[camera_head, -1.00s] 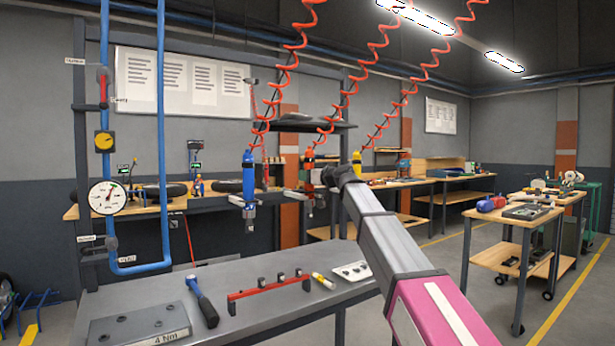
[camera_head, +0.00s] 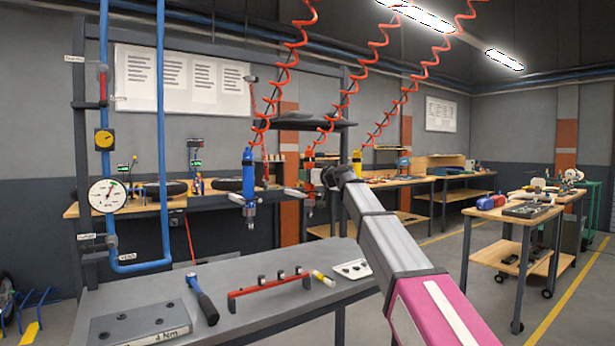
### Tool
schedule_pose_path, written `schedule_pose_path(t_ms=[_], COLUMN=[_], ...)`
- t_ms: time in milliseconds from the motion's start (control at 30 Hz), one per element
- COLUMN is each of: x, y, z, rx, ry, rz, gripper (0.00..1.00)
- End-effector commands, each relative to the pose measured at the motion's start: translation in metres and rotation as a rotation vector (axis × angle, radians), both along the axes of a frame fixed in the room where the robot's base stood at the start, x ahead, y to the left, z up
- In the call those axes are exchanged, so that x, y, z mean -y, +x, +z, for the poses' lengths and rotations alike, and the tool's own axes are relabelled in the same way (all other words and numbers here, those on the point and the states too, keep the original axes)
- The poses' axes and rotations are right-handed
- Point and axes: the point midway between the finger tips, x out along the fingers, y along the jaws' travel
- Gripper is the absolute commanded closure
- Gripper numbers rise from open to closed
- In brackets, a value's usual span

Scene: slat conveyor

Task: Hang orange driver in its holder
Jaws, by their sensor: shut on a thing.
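A grey holder arm (camera_head: 293,193) is just left of the driver. I cannot tell whether the driver is seated in it or only beside it.
A blue driver (camera_head: 248,170) hangs to the left in a similar holder (camera_head: 236,199). A yellow driver (camera_head: 357,158) is just behind my wrist. Below is a grey bench (camera_head: 250,267) with a hammer (camera_head: 202,300) and a red rail (camera_head: 270,287). A blue pipe (camera_head: 162,130) stands left.

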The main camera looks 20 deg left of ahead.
Motion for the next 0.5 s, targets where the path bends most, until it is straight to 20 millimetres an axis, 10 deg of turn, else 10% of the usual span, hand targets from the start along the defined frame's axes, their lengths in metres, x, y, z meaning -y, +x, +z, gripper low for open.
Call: schedule_pose_path(t_ms=[500], x=[0.0000], y=[0.0000], z=[-0.0042], rx=[0.000], ry=[0.002], rz=[-0.001], gripper=[0.97])
